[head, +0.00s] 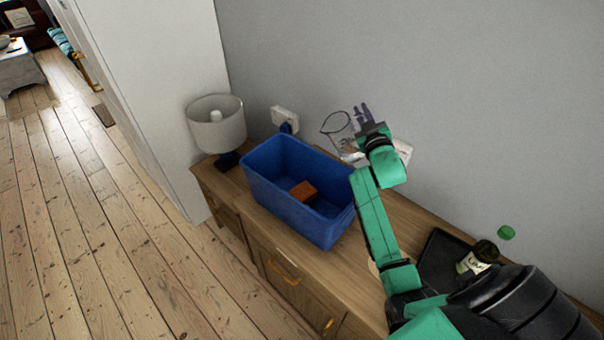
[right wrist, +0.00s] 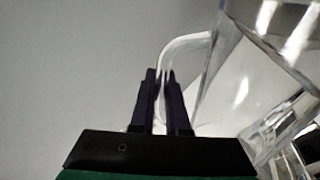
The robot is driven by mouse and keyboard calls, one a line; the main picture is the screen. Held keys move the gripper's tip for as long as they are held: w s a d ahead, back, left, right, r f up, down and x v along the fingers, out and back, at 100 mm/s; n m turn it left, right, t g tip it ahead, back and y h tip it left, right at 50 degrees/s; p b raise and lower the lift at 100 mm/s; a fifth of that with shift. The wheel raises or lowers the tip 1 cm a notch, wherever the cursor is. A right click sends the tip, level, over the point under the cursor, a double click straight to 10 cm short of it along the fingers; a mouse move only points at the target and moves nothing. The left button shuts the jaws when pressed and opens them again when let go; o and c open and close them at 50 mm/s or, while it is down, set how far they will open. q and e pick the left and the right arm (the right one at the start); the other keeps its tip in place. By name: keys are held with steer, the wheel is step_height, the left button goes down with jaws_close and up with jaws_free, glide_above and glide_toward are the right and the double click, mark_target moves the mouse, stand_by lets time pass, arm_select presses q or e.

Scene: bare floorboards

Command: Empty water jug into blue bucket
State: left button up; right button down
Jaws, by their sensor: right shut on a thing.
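The clear water jug (head: 338,124) is near the wall, behind the right end of the blue bucket. It is see-through, so its water level and exact tilt are hard to tell. My right gripper (head: 362,112) is shut on the jug's handle. The right wrist view shows the fingers (right wrist: 163,92) around the curved clear handle, with the jug body (right wrist: 245,75) to the right. The open blue bucket (head: 268,190) stands on the wooden cabinet, left of my right arm. An orange-brown block (head: 302,192) lies inside it. My left gripper is not in view.
A lamp (head: 217,128) stands left of the bucket on the cabinet (head: 245,215). A dark tray (head: 440,256) and a labelled bottle (head: 478,258) are at the right, partly behind my arm. The floor at left is clear.

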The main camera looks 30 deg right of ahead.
mark_target(340, 117)
steer(key=shift+a+r+n+t, duration=0.3)
steer(key=shift+a+r+n, duration=0.45)
steer(key=shift+r, duration=0.25)
steer(key=shift+w+a+f+n+b, duration=0.1)
steer(key=shift+a+f+n+b, duration=0.5)
steer(key=shift+b, duration=0.45)
steer(key=n+b, duration=0.1)
steer(key=f+n+b, duration=0.1)
steer(key=a+n+b, duration=0.1)
steer(key=shift+w+a+f+t+y, duration=0.1)
steer(key=shift+w+f+t+y, duration=0.15)
steer(key=shift+f+t+y, duration=0.05)
steer(key=shift+a+r+n, duration=0.25)
steer(key=shift+n, duration=0.1)
steer(key=shift+a+n, duration=0.3)
steer(key=shift+n, duration=0.2)
steer(key=shift+w+a+n+y+b, duration=0.15)
steer(key=shift+a+n+y+b, duration=0.15)
steer(key=shift+a+n+b, duration=0.25)
steer(key=shift+a+n+t, duration=0.25)
steer(key=shift+n+t, duration=0.05)
steer(key=shift+n, duration=0.35)
